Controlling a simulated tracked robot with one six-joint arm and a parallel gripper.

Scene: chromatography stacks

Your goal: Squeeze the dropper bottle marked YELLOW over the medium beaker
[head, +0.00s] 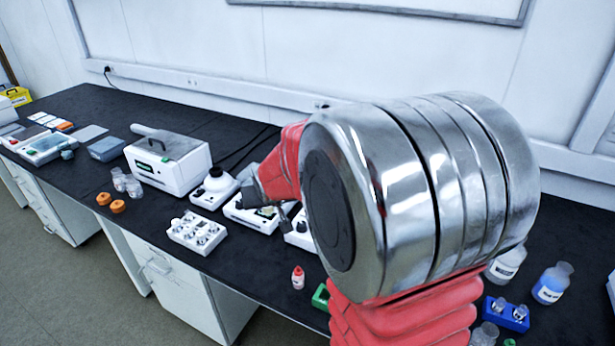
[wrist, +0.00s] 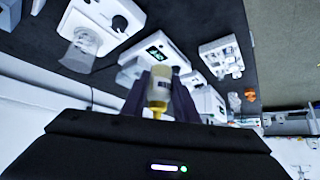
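My gripper (wrist: 159,92) is shut on a small dropper bottle (wrist: 160,84) with a pale body and a yellow end; its marking is not legible. In the head view my gripper (head: 262,204) is over the bench among the white instruments, partly hidden by my arm. A clear glass beaker (wrist: 82,52) stands on a white instrument at the left of the wrist view, apart from the bottle. I cannot tell its size for sure. My arm blocks it in the head view.
A red-capped dropper bottle (head: 298,278) stands near the bench's front edge, beside a green holder (head: 320,297). A white rack of vials (head: 197,232) is left of it. A boxy instrument (head: 168,160), orange pieces (head: 110,202) and reagent bottles (head: 552,284) stand farther out.

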